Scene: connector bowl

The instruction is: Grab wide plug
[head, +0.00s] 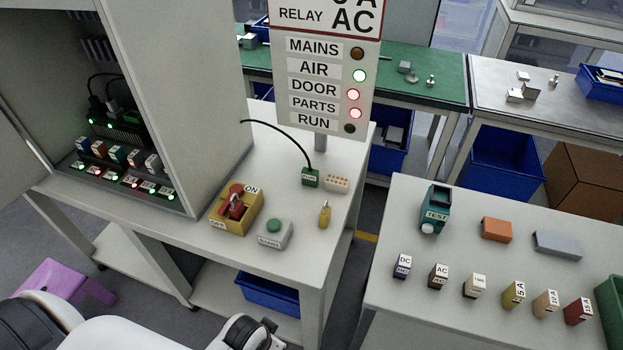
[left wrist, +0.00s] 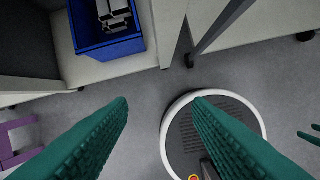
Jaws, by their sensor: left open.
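A green plug (head: 310,178) on a black cable stands near the back right of the bench top in the head view. A pale connector block with orange dots (head: 337,184) lies just right of it. I cannot tell for sure which one is the wide plug. My left gripper (left wrist: 161,104) is open and empty in the left wrist view, its two teal fingers apart over the floor and my round base. Its fingers do not show in the head view. Teal tips at the right edge of the left wrist view look like my right gripper (left wrist: 311,133), mostly cut off.
On the bench (head: 160,229) are a yellow switch box with a red handle (head: 237,208), a green button box (head: 274,233) and a small yellow tool (head: 324,214). An open cabinet (head: 185,120) stands left. A table with several labelled blocks (head: 437,277) is at right.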

